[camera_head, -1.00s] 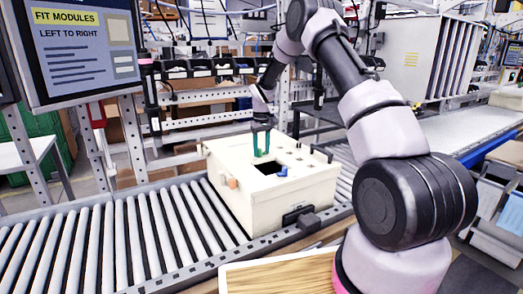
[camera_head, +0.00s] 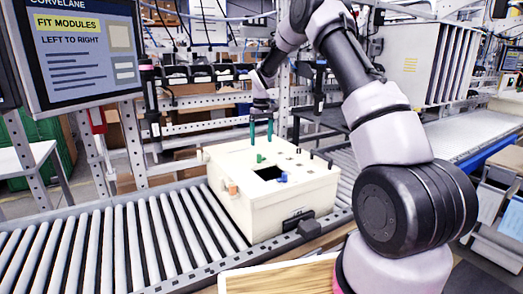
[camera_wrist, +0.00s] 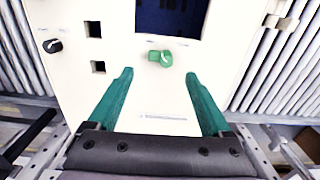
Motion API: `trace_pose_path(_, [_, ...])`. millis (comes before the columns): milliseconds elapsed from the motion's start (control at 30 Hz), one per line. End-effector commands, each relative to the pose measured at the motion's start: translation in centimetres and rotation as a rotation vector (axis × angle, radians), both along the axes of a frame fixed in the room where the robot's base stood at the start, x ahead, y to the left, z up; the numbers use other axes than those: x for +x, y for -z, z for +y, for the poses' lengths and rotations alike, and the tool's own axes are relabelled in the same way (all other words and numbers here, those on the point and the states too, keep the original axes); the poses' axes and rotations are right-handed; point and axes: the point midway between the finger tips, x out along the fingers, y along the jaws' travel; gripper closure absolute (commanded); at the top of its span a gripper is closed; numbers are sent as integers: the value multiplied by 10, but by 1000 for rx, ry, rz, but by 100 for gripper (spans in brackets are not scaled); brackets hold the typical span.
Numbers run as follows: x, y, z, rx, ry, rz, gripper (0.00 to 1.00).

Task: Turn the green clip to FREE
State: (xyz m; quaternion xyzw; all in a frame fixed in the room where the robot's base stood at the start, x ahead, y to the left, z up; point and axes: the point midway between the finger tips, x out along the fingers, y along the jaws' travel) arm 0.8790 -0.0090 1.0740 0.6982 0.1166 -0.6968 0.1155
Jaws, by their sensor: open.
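The green clip (camera_wrist: 160,57) sits on the top face of the cream box (camera_wrist: 70,22), just below the dark square opening in the wrist view. In the head view the clip (camera_head: 259,158) is a small green spot near the opening's back edge. My gripper (camera_wrist: 158,75) is open, with its two teal fingers apart. In the wrist view the clip shows between and slightly beyond the fingertips, with nothing held. In the head view my gripper (camera_head: 261,143) hangs above the back part of the box. Lettering by the clip is too small to read.
A black knob (camera_wrist: 53,46) and two small square holes are left of the green clip in the wrist view. The box rests on a roller conveyor (camera_head: 120,245). Several posts stand along the box's right edge.

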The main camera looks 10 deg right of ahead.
Motion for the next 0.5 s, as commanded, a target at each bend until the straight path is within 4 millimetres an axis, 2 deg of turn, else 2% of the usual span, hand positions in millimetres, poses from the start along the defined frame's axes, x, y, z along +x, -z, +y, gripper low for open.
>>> trace_pose_path(33, [0, -10, 0, 0, 0, -3, 17])
trace_pose_path(200, [0, -29, 0, -1, 0, -1, 17])
trace_pose_path(500, [0, -34, 0, 0, -1, 0, 17])
